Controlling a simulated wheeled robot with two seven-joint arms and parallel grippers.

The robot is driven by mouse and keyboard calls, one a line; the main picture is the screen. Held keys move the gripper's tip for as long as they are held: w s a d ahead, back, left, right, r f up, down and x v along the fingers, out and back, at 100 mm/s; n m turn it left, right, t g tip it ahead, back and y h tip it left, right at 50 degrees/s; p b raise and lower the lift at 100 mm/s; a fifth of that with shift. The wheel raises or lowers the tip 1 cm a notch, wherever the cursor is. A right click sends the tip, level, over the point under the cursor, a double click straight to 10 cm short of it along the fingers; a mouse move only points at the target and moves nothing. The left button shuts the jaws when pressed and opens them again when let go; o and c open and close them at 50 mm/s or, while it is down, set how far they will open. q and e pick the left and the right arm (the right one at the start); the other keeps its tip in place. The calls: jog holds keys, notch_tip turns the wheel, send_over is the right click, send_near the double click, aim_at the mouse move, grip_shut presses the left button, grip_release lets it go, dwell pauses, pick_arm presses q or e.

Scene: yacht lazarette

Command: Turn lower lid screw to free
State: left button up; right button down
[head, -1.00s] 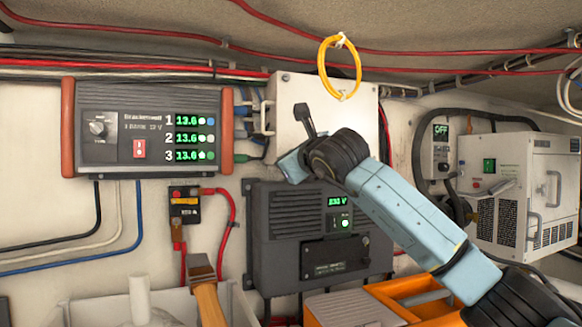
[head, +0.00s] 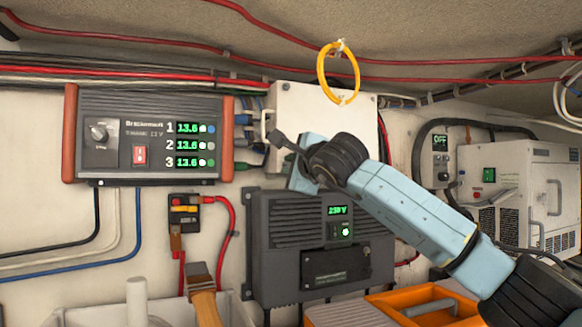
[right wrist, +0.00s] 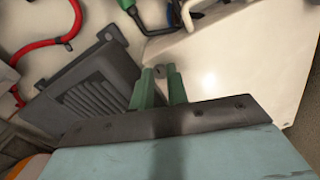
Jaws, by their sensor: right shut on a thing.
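The white box lid (head: 300,115) is on the wall at upper centre, above the dark charger. It also fills the upper right of the right wrist view (right wrist: 235,65). My right gripper (right wrist: 160,77) has its two green fingers closed at the lid's lower corner. A small dark screw head (right wrist: 159,71) shows between the fingertips; most of the screw is hidden by them. In the head view my right wrist and gripper body cover the lid's lower part, so the fingertips and screw are hidden there. My left gripper is not in view.
The dark charger (head: 285,235) sits just below the lid. A yellow cable loop (head: 322,75) hangs in front of the lid's top. A battery monitor (head: 105,150) is at left, a white unit (head: 530,170) at right. An orange toolbox (head: 400,300) is below.

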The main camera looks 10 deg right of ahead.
dwell(0.3)
jog(key=c, duration=1.4)
grip_release()
jog(key=shift+o, duration=0.2)
jog(key=shift+s, duration=0.15)
jog(key=shift+s+b, duration=0.3)
jog(key=s+d+b, duration=0.2)
jog(key=s+b, duration=0.2)
jog(key=s, duration=0.8)
jog(key=shift+s+d, duration=0.15)
jog(key=shift+d, duration=0.1)
jog(key=shift+r, duration=0.1)
